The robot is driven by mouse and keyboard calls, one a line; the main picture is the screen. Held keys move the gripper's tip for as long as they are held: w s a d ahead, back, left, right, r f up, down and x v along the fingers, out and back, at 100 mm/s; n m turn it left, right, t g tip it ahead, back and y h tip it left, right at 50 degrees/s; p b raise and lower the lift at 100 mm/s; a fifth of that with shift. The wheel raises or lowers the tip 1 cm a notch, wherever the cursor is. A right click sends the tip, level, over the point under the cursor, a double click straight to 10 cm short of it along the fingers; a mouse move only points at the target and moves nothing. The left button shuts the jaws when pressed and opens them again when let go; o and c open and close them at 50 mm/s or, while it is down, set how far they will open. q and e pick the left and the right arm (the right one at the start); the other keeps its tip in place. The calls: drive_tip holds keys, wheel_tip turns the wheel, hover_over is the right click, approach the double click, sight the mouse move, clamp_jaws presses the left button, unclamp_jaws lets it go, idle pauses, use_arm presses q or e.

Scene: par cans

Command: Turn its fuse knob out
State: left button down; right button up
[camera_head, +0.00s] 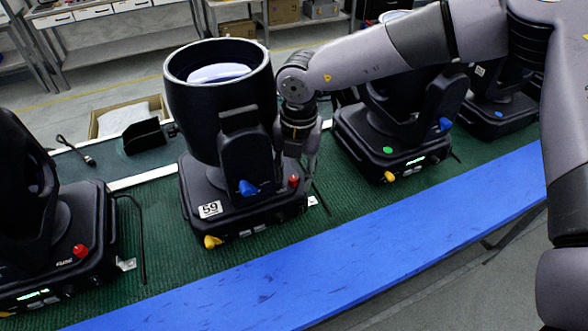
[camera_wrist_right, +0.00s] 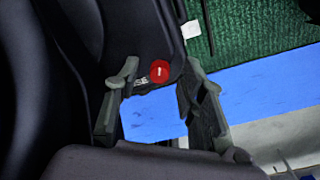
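The black par can numbered 59 (camera_head: 222,110) stands upright in the middle of the head view. On its base are a red knob (camera_head: 293,181), a blue knob (camera_head: 248,188) and a yellow knob (camera_head: 212,241). My right gripper (camera_head: 298,163) points down just above the red knob. In the right wrist view the red knob (camera_wrist_right: 159,71) has a white mark and a small label, apparently FUSE, beside it. The right gripper's fingers (camera_wrist_right: 162,70) are apart, one on each side of the knob, with gaps showing. My left gripper is not in view.
Other par cans stand at the left (camera_head: 30,240) and right (camera_head: 395,130) on the green mat (camera_head: 160,245). A blue strip (camera_head: 300,285) runs along the front edge. An open box (camera_head: 125,115) is behind. My right arm crosses over the right-hand cans.

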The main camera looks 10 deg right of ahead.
drive_tip(key=shift+c, duration=0.6)
clamp_jaws()
